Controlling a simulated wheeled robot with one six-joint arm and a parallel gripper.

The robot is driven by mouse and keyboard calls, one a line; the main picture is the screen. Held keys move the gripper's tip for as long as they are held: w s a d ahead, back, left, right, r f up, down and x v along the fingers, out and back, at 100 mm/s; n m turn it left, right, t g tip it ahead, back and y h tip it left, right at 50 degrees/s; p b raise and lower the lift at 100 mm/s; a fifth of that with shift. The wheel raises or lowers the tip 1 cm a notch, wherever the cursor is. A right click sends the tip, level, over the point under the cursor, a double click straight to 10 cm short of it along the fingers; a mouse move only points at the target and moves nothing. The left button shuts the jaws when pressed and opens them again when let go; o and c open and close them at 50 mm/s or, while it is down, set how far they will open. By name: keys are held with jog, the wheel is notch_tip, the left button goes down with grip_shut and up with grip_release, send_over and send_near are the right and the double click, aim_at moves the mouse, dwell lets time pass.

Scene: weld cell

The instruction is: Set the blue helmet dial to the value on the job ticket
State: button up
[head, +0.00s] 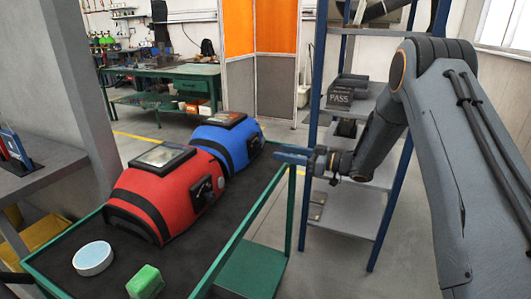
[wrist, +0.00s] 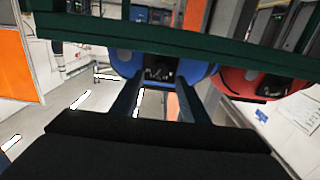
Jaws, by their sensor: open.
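The blue helmet (head: 232,143) lies on the dark top of a green-framed cart (head: 225,218), behind the red helmet (head: 165,190). Its dark side dial (head: 256,143) faces my arm, and the setting is too small to read. My gripper (head: 282,156) is open and empty, just right of the blue helmet, pointing at it. In the wrist view the blue helmet (wrist: 178,68) and its dial (wrist: 160,72) show beyond and between my two fingers (wrist: 159,88), apart from them. The red helmet (wrist: 250,82) is at the right there. I cannot make out a job ticket.
A green rail (wrist: 180,40) crosses the top of the wrist view, close to my fingers. A round pale tin (head: 93,258) and a green block (head: 145,282) lie at the cart's near end. A blue-posted shelf rack (head: 355,210) with a PASS sign (head: 340,98) stands behind my arm.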

aim_at(261, 148)
jog(key=x, duration=0.7)
jog(key=shift+a+p, duration=0.3)
jog(key=shift+p, duration=0.05)
jog(key=c, duration=1)
